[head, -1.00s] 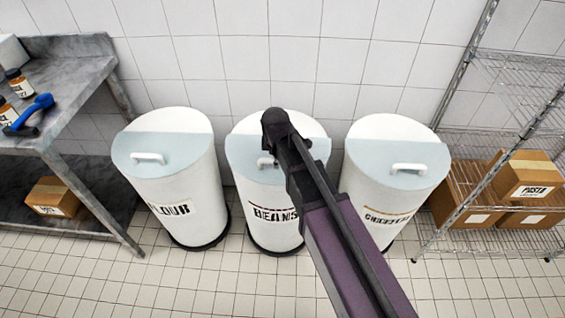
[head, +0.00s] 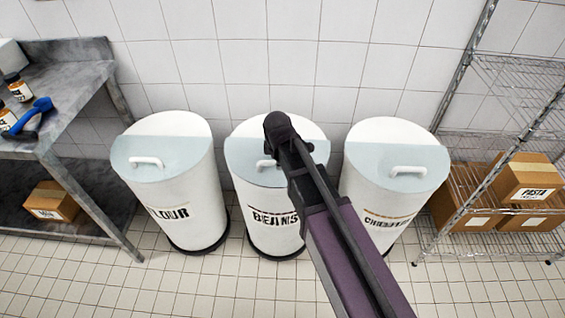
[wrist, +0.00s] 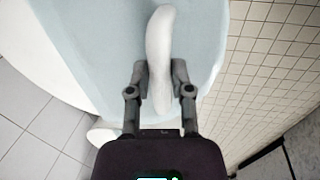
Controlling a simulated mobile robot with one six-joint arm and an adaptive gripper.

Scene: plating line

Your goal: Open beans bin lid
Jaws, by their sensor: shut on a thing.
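The beans bin (head: 275,215) is the middle of three white bins, with a BEANS label on its front. Its pale blue hinged lid (head: 243,152) lies flat and closed on the bin's top. My gripper (wrist: 159,85) is shut on the white lid handle (wrist: 160,45), with one finger on each side of it. In the head view, my dark arm covers the right part of the bin, and the gripper tips and most of the handle (head: 262,164) are hidden behind it.
The flour bin (head: 180,205) stands to the left and another labelled bin (head: 385,190) to the right, both closed. A steel table (head: 75,75) is at far left and a wire shelf (head: 520,145) with cardboard boxes at far right. The tiled wall (head: 290,60) is close behind the bins.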

